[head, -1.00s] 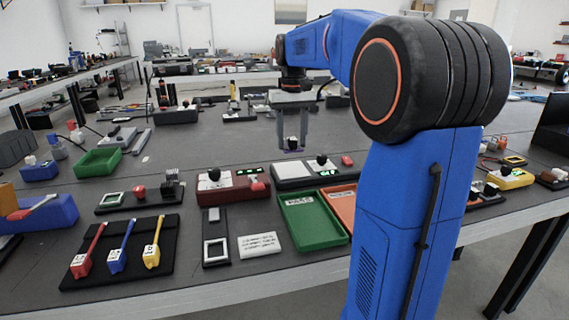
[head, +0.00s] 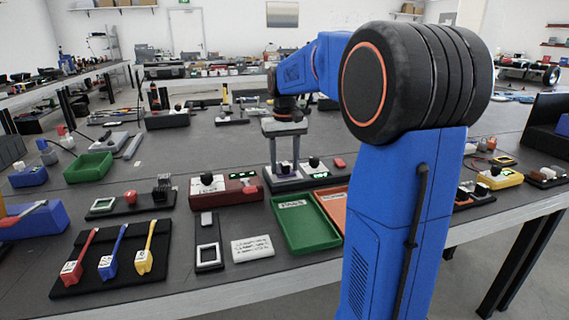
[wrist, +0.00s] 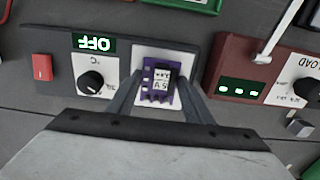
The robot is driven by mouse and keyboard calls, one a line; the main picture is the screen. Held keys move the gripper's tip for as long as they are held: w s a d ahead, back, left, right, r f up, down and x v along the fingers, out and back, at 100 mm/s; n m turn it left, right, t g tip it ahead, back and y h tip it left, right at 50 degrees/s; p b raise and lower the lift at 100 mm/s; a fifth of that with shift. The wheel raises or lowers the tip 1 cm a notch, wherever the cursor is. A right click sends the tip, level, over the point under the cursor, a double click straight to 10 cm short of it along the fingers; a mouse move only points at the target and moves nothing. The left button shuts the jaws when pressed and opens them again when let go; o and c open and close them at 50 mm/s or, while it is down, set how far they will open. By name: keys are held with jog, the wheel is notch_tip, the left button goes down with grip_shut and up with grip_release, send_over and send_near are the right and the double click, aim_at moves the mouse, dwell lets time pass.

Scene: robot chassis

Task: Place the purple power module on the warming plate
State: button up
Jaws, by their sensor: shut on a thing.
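The purple power module (wrist: 160,80), with a white label, is between the two fingers of my gripper (wrist: 155,98) in the wrist view. My gripper is shut on it. The module also shows small and dark between the fingertips in the head view (head: 285,168). It is over the white square of the warming plate (wrist: 147,54), whose unit has a black knob, a red button and a display reading OFF upside down. The warming plate unit also shows in the head view (head: 325,181). I cannot tell whether the module touches the plate.
A dark red box (wrist: 233,82) with a green display stands close beside the warming plate. In the head view a green tray (head: 303,222) and an orange tray lie in front of it. Several coloured tools lie on a black mat (head: 115,258).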

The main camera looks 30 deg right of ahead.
jog(key=o, duration=1)
jog(key=shift+f, duration=0.1)
jog(key=shift+o, duration=0.2)
notch_tip(320, 180, up, 12)
jog(key=shift+r, duration=0.2)
